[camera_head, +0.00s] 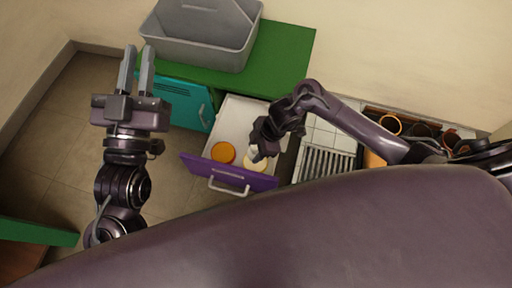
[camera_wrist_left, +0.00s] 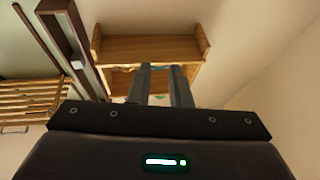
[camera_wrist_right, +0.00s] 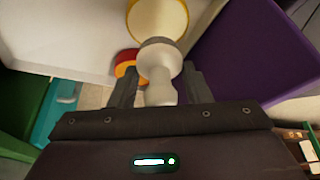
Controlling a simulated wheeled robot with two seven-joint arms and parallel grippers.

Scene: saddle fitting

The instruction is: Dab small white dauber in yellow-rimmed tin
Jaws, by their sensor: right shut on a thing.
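My right gripper (camera_head: 257,155) is shut on the small white dauber (camera_wrist_right: 160,62) and holds it inside the open drawer. In the right wrist view the dauber's round head points at the yellow-rimmed tin (camera_wrist_right: 158,18), which has a pale inside. The head overlaps the tin's near edge in that view; I cannot tell whether it touches. In the head view the tin (camera_head: 256,164) is partly hidden by my right gripper. My left gripper (camera_head: 138,52) is empty, its fingers apart, raised at the left, away from the drawer.
The drawer's purple front (camera_head: 229,179) has a pale handle. An orange round tin (camera_head: 223,152) lies left of the yellow-rimmed one. A grey caddy (camera_head: 202,35) stands on the green top (camera_head: 284,52). A teal door (camera_head: 178,98) is left of the drawer. A slatted rack (camera_head: 326,163) is at right.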

